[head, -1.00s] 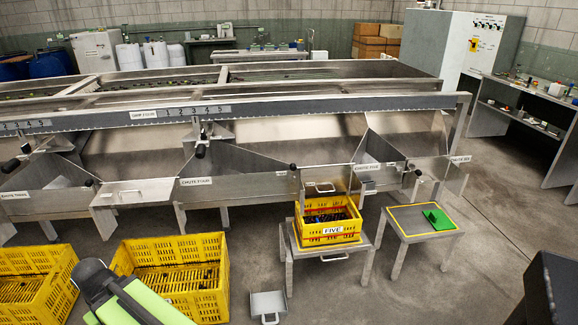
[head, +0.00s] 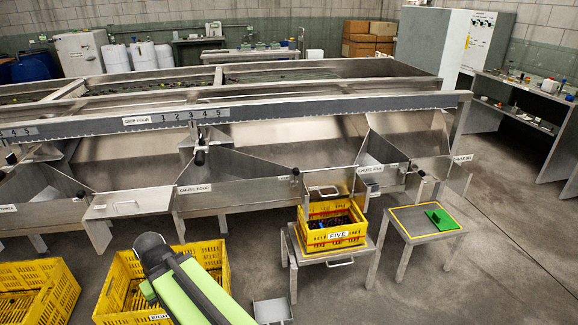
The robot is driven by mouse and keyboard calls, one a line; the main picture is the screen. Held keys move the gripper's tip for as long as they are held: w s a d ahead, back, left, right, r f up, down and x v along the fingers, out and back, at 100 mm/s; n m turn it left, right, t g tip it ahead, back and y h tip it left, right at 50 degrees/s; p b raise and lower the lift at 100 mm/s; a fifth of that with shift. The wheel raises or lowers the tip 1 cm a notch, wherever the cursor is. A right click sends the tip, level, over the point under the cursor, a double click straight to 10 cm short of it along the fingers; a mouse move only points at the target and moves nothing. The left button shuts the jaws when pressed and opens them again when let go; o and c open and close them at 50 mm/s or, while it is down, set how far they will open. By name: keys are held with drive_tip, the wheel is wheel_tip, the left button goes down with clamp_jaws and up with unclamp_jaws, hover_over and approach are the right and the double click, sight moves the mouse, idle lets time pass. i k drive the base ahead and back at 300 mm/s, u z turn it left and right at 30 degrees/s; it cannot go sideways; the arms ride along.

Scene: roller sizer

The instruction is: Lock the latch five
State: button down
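The chute five label (head: 370,169) is on the steel front to the right of centre. A small black knob (head: 295,171) sits at the upper left corner of the steel panel with a handle (head: 325,190), above the crate marked FIVE (head: 338,235). Another black knob (head: 411,167) sits to the right of the label. I cannot tell which knob belongs to latch five, or whether it is locked. My green and black arm rises from the bottom, left of centre, well apart from both knobs. My gripper is not visible.
The FIVE crate stands on a low steel stand (head: 299,258). A yellow-edged small table (head: 420,238) with a green item (head: 438,218) is to its right. Yellow crates (head: 112,300) are at lower left, and a steel pan (head: 272,311) is on the floor. The right floor is clear.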

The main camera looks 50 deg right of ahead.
sight(295, 172)
drive_tip(key=i, duration=0.85)
drive_tip(key=u, duration=0.05)
